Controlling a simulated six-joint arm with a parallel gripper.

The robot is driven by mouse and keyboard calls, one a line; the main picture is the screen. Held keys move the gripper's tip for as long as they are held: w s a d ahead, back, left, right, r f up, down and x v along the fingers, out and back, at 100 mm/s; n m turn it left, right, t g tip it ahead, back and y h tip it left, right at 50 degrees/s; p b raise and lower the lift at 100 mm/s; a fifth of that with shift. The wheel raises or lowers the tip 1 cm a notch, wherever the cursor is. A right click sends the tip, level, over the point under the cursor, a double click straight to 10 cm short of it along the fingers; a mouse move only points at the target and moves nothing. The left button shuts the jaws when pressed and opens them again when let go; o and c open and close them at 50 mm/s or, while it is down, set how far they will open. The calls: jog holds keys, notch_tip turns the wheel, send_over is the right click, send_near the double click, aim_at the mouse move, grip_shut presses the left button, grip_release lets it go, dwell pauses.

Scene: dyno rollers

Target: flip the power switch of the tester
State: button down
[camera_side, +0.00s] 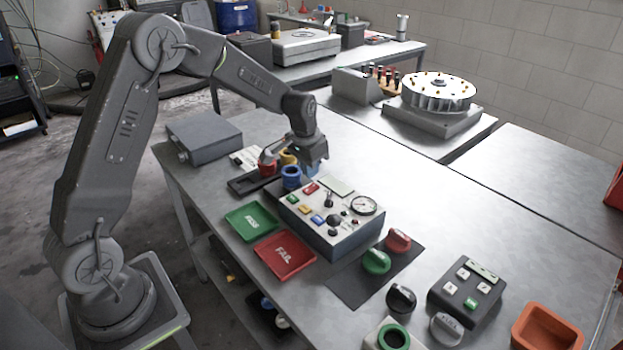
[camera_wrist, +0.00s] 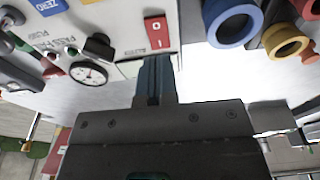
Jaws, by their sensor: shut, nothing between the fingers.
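The tester (camera_side: 345,238) is a grey box with a pale sloping panel, a round gauge (camera_side: 364,205), a light display (camera_side: 338,186) and coloured buttons. A red switch marked 0 (camera_wrist: 157,32) shows on its panel in the wrist view, and a red one shows at the panel's left in the side view (camera_side: 311,188). My gripper (camera_side: 313,163) is over the back left edge of the tester. In the wrist view its shut, empty fingers (camera_wrist: 154,62) point at the red switch, just short of it in the picture. Whether they touch the panel cannot be told.
Blue (camera_side: 291,178), yellow (camera_side: 288,156) and red (camera_side: 267,168) rings or cups stand close beside the tester. Green (camera_side: 252,232) and red (camera_side: 285,268) trays lie at the front left. Knobs on a dark mat (camera_side: 348,285) lie to the right.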

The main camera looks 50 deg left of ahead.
aim_at(315, 185)
notch_tip(315, 185, up, 10)
jog(key=s, duration=0.1)
jog(key=shift+s, duration=0.15)
jog(key=shift+w+r, duration=0.15)
jog(key=shift+w, duration=0.2)
jog(key=f, duration=0.4)
jog(key=w+f, duration=0.1)
jog(key=f, duration=0.8)
jog(key=shift+w+f, duration=0.2)
jog(key=shift+w, duration=0.2)
jog(key=shift+f, duration=0.25)
